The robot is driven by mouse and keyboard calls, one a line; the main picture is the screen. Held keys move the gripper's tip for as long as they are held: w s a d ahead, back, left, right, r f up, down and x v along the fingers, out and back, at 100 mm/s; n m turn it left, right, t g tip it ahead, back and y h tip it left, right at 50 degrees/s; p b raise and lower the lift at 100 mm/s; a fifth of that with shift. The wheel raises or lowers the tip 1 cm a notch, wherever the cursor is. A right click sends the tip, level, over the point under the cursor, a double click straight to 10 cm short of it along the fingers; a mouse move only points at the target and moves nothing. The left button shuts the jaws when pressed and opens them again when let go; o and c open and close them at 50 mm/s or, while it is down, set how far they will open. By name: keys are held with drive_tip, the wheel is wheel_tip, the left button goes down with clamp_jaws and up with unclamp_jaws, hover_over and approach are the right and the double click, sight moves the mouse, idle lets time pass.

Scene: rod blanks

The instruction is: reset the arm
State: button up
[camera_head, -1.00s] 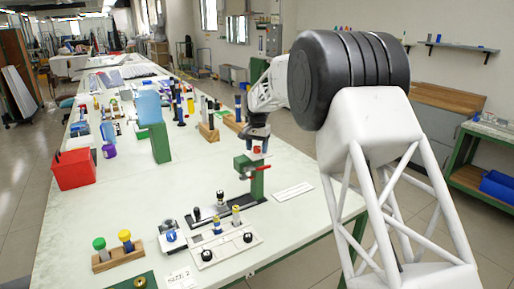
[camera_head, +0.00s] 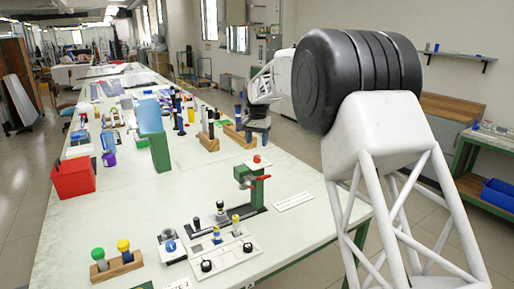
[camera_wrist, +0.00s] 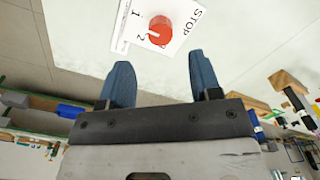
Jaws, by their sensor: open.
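My gripper (camera_wrist: 159,59) shows two blue fingers spread apart with nothing between them in the wrist view. Beyond the fingertips is a red knob (camera_wrist: 160,30) on a white plate (camera_wrist: 183,24) marked STOP, 1 and 2. In the head view, my gripper (camera_head: 258,127) is at the far right side of the bench, above and apart from the red knob (camera_head: 257,159).
Near the knob stands a green toggle clamp (camera_head: 256,190) with a red handle. Wooden blocks with rods (camera_head: 209,143) stand left of my gripper. A red bin (camera_head: 73,177) and a green block (camera_head: 160,149) are farther left.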

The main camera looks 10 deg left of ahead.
drive_tip(key=shift+r, duration=0.3)
drive_tip(key=shift+s+d+r, duration=0.25)
drive_tip(key=shift+d+r, duration=0.05)
drive_tip(key=shift+d, duration=0.2)
drive_tip(key=s+d+r, duration=0.3)
drive_tip(key=s+d, duration=0.6)
drive_tip(key=s+d+r+t, duration=0.1)
drive_tip(key=s+d+r, duration=0.3)
drive_tip(key=s+d, duration=0.45)
drive_tip(key=s+d+r, duration=0.3)
drive_tip(key=s+d, duration=0.6)
drive_tip(key=d, duration=0.1)
drive_tip(key=s+d+f, duration=0.3)
drive_tip(key=s+d, duration=0.1)
drive_tip(key=s, duration=0.7)
drive_tip(key=s+d+f+n+t, duration=0.1)
drive_tip(key=s+d+f, duration=0.3)
drive_tip(key=s, duration=0.7)
drive_tip(key=s+d+f, duration=0.3)
drive_tip(key=s+d, duration=0.3)
drive_tip(key=s, duration=0.5)
drive_tip(key=shift+s+f+n+t, duration=0.3)
drive_tip(key=shift+s+f, duration=0.05)
drive_tip(key=shift+f, duration=0.05)
